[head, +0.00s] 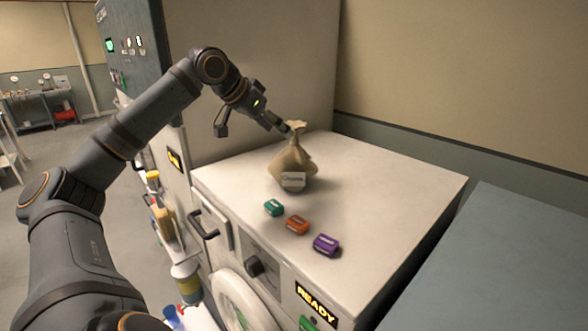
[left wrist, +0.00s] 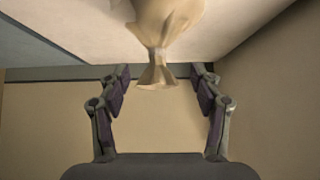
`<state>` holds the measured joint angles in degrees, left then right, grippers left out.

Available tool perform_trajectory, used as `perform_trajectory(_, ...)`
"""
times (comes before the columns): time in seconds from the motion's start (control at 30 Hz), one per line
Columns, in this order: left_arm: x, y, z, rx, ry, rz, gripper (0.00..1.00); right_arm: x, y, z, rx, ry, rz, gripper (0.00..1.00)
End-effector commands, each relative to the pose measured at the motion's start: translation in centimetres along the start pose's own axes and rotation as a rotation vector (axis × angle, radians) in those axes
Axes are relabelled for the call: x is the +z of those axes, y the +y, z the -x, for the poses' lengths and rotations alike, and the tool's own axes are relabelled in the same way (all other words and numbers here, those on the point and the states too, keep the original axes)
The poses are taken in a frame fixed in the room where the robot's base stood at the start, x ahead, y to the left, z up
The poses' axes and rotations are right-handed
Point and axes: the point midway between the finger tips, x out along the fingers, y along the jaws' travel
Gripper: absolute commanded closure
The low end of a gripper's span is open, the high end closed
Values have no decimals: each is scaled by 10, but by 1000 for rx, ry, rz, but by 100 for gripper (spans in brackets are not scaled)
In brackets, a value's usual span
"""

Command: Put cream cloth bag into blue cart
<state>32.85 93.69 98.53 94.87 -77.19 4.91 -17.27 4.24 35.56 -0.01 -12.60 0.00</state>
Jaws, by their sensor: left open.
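The cream cloth bag (head: 293,163) stands upright on the white top of a machine, with a gathered neck and a pale label on its front. In the left wrist view the bag's neck (left wrist: 157,65) shows upside down, between and just beyond the fingers. My left gripper (head: 252,126) is open, with one finger beside the bag's neck and the other off to the left. It also shows in the left wrist view (left wrist: 160,90) with its fingers spread and nothing held. No blue cart can be made out for certain. My right gripper is out of view.
A grey-blue surface (head: 510,260) lies at the right. Bottles stand on a shelf at the left.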

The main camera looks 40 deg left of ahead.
Motion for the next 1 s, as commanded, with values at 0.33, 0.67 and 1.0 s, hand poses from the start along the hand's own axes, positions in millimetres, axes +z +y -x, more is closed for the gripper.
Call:
perform_trajectory(0.33, -3, 1, -26, 1, 0, 2, 35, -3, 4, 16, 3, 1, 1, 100)
perform_trajectory(0.67, -9, 4, -67, 5, 0, 5, 35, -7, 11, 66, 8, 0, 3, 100)
perform_trajectory(1.0, -4, 3, -76, 0, 2, 2, 39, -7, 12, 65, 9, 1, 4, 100)
